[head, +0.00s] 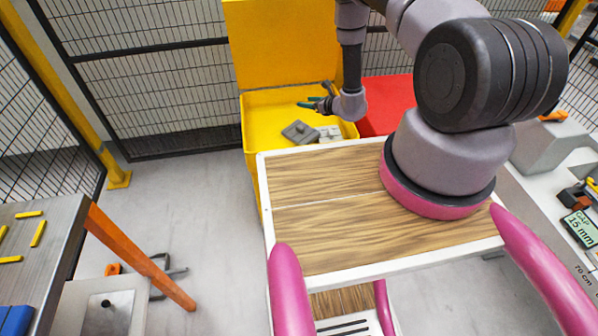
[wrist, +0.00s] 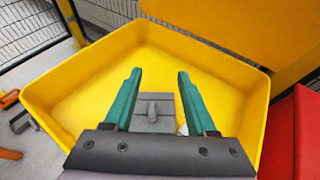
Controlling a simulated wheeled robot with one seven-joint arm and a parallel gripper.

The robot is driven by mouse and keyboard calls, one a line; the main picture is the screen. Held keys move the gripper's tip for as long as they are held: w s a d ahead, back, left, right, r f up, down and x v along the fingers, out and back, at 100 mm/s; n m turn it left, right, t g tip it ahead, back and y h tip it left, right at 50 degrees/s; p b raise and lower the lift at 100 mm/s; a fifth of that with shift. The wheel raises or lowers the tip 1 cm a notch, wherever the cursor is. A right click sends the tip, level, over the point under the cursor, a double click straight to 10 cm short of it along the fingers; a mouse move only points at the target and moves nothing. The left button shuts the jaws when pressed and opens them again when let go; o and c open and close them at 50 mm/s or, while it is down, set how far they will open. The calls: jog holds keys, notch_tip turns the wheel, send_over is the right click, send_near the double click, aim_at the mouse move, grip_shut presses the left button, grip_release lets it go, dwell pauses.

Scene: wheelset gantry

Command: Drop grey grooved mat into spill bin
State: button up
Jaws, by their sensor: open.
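The spill bin is a large open yellow tub (head: 262,115), also filling much of the wrist view (wrist: 235,90). The grey grooved mat (head: 300,132) appears to lie inside it, near the side closest to my wooden-topped base. In the wrist view the mat (wrist: 152,108) shows between and beyond my fingers, with a raised grip on top, partly hidden by the gripper body. My gripper (wrist: 159,74) has its two green fingers wide apart and empty. In the head view the gripper (head: 312,103) is over the bin, apart from the mat.
A pale, lighter piece (head: 329,133) lies beside the mat in the bin. The bin's yellow lid (head: 280,45) stands upright behind. A red box (head: 388,105) is to the right. Mesh fencing (head: 150,80) runs behind, and an orange bar (head: 140,258) leans at left.

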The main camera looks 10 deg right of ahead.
jog(key=v, duration=0.7)
jog(key=shift+a, duration=0.1)
jog(key=shift+w, duration=0.1)
